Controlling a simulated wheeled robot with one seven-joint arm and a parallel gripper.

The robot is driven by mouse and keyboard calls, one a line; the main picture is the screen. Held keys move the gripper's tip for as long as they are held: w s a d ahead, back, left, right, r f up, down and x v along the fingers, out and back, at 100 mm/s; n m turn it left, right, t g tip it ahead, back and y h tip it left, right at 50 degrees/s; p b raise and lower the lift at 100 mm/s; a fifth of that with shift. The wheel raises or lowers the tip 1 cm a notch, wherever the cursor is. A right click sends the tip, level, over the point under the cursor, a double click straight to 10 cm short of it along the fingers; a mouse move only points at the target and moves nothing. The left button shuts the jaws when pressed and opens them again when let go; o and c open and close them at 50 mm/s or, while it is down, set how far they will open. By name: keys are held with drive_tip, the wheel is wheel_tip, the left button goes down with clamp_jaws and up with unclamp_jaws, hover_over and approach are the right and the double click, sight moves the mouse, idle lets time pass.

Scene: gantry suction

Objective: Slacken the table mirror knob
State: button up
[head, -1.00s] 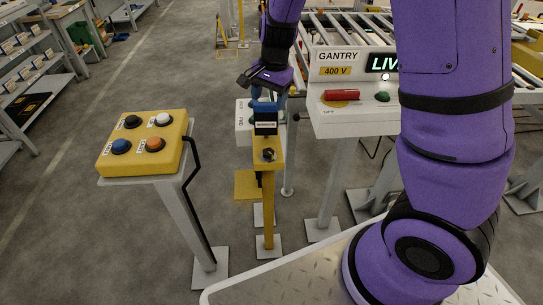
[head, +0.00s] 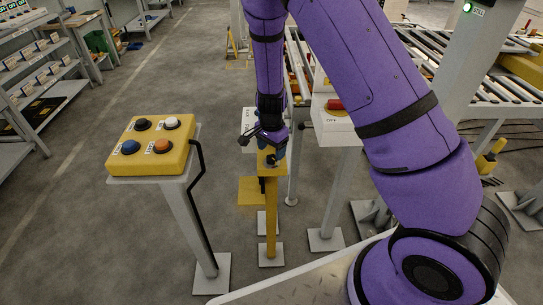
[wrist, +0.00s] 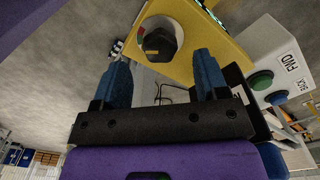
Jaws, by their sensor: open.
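A black knob (wrist: 158,42) with a yellow mark sits on a pale round plate on the face of a yellow post head (wrist: 198,25). No label naming it can be read. In the head view the yellow post (head: 270,205) stands in front of my arm, and the knob (head: 271,160) shows small and dark. My gripper (wrist: 161,70) is open, with its blue fingers apart and nothing between them. The knob appears beyond the fingertips, between their lines; no contact can be made out. In the head view my gripper (head: 266,136) is at the post's top, its fingers partly hidden.
A white box (wrist: 275,70) with green and blue buttons, marked FWD and BACK, is close on the right in the wrist view. A yellow button box (head: 152,146) on a grey stand is to the left. A grey-legged console (head: 338,125) is close right. Open floor lies between the stands.

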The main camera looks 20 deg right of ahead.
sight(272, 157)
drive_tip(key=shift+f, duration=1.65)
drive_tip(key=c, duration=0.9)
drive_tip(key=n, duration=0.3)
drive_tip(key=shift+n, duration=2.1)
